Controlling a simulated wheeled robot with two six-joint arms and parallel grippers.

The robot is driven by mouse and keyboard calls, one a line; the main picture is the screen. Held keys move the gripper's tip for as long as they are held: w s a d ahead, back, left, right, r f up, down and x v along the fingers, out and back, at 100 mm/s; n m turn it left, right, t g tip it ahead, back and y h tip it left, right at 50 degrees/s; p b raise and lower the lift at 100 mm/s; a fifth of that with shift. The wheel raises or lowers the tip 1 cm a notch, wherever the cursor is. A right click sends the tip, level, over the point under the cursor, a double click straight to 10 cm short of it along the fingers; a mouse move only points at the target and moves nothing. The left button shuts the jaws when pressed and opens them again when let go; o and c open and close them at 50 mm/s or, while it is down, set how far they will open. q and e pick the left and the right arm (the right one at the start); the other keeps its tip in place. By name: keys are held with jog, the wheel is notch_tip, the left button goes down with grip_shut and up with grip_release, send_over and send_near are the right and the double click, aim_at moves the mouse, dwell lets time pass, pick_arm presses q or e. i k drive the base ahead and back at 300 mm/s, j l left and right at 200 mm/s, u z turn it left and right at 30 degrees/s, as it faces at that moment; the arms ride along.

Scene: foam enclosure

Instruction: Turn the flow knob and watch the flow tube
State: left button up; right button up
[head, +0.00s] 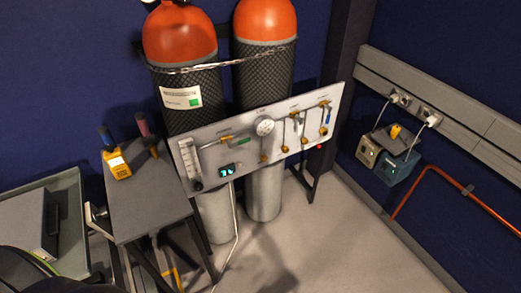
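A grey gas panel (252,155) stands on legs in front of two gas cylinders. The flow tube (187,158) is a clear upright tube at the panel's left end. The flow knob (198,186) is a small dark knob just below it. The tube's float and scale are too small to read. A small display (227,171) with lit digits sits to the right of the knob. A round gauge (265,127) is near the panel's middle. Neither of my grippers is in view, and nothing touches the knob.
Orange-topped cylinders (180,35) are chained behind the panel. A dark side table (145,205) left of the panel holds a yellow handheld meter (117,164) and two tools. A grey tray (72,190) is at far left. Floor (330,235) at front right is clear.

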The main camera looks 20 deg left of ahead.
aim_at(198, 187)
jog(key=k+u, duration=0.15)
jog(key=u, duration=1)
